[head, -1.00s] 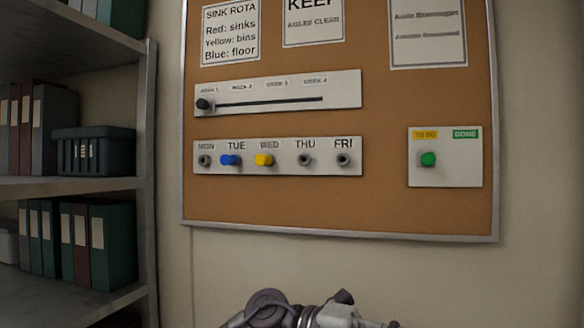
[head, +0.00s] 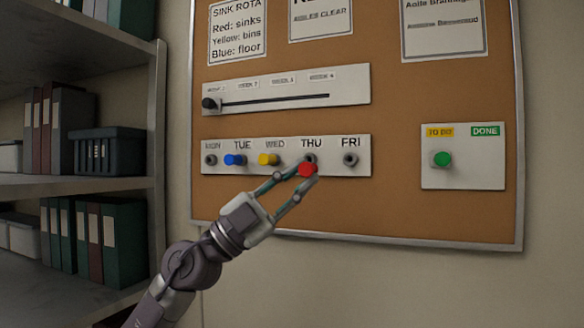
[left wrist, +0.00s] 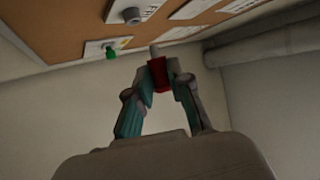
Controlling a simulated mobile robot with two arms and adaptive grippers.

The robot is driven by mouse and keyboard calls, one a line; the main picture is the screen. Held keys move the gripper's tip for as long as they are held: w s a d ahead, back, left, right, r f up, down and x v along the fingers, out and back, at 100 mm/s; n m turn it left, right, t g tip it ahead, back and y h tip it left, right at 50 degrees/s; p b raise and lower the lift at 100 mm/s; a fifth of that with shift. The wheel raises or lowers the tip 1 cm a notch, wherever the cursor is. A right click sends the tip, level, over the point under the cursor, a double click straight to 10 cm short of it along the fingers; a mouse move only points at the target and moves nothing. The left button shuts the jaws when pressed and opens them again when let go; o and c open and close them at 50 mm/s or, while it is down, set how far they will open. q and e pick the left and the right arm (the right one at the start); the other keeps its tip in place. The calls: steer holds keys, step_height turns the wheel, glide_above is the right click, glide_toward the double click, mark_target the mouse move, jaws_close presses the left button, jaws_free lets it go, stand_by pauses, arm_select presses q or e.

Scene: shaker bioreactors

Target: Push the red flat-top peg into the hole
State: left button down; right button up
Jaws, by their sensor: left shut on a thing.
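The red flat-top peg (head: 307,169) is between the fingertips of my left gripper (head: 297,179), which is shut on it. In the head view it overlaps the lower part of the grey THU hole (head: 311,157); whether it touches the hole, I cannot tell. In the left wrist view the red peg (left wrist: 157,75) shows between the fingers (left wrist: 160,83), its grey shank pointing up toward the board. A grey hole (left wrist: 131,16) shows above and left of the shank, apart from it. My right gripper is not in view.
The white day strip (head: 222,168) holds a blue peg (head: 235,160) under TUE and a yellow peg (head: 269,159) under WED. MON (head: 211,160) and FRI (head: 350,159) holes are empty. A slider panel (head: 355,84) is above; a green-knob panel (head: 465,175) is right.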

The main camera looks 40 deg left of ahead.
arm_select(q)
steer(key=shift+h, duration=0.3)
steer(key=shift+w+a+r, duration=0.4)
steer(key=shift+w+a, duration=0.45)
steer(key=shift+w+a+r, duration=0.4)
steer(key=shift+w+a, duration=0.4)
steer(key=shift+s+g+h, duration=0.15)
steer(key=shift+g+h, duration=0.15)
steer(key=shift+p, duration=0.3)
steer(key=shift+w+a+p, duration=0.15)
steer(key=shift+w+p, duration=0.2)
steer(key=shift+w, duration=0.25)
steer(key=shift+w+a+p, duration=0.15)
steer(key=shift+w+p, duration=0.2)
steer(key=shift+w, duration=0.2)
stand_by(0.6)
